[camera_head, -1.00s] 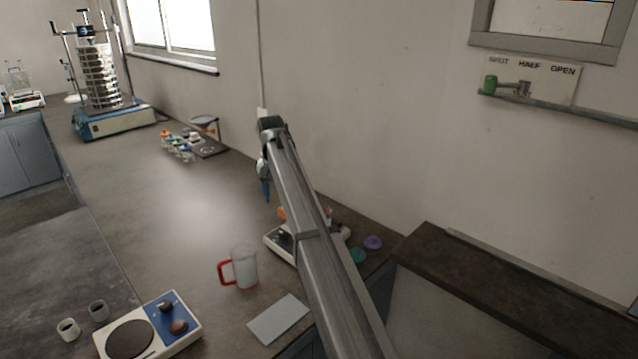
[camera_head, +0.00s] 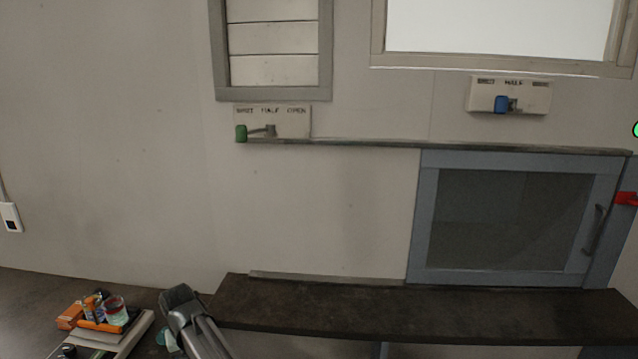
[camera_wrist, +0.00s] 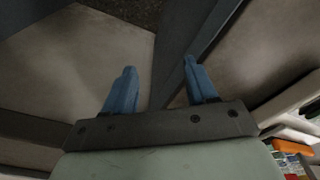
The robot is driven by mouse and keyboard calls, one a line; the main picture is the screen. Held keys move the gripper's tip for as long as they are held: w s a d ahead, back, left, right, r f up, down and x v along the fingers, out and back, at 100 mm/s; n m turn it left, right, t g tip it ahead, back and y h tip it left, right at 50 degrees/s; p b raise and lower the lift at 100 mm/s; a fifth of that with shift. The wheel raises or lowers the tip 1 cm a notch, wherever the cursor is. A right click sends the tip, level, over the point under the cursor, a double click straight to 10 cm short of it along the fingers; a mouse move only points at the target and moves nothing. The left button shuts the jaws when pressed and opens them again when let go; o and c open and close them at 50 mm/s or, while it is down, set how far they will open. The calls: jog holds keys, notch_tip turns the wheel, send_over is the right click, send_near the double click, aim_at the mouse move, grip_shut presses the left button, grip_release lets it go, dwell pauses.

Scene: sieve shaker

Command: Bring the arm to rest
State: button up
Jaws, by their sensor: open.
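My gripper (camera_wrist: 158,85) shows in the wrist view with its two blue fingers apart and nothing between them. Beyond the fingers are a pale surface and a dark edge or post, with no object at the fingertips. In the head view, part of my arm shows at the bottom, left of the dark shelf; the gripper's fingers are not visible there.
A dark shelf (camera_head: 430,312) runs along the wall under a blue-framed glass door (camera_head: 510,225). Wall levers, green (camera_head: 241,133) and blue (camera_head: 501,104), sit above. An orange tray (camera_head: 105,325) with small items stands at the lower left.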

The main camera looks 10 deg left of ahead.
jog(key=d+f+m+g+h, duration=0.2)
jog(key=d+f, duration=2)
jog(key=d, duration=0.3)
jog(key=s+d+f+m+g, duration=0.1)
jog(key=s+d+f, duration=0.3)
jog(key=d+f, duration=0.3)
jog(key=s+d+f+m+g, duration=0.15)
jog(key=s+d+f, duration=0.25)
jog(key=d, duration=0.4)
jog(key=s+d+f+m+g, duration=0.1)
jog(key=s+d+f, duration=0.3)
jog(key=s+d, duration=0.3)
jog(key=s+d+f+m+g+y, duration=0.1)
jog(key=s+d+f, duration=0.3)
jog(key=s, duration=1.1)
jog(key=d+g, duration=0.1)
jog(key=d, duration=0.2)
jog(key=shift+s+d+f+y, duration=0.3)
jog(key=shift+s, duration=0.05)
jog(key=shift+m+g, duration=0.25)
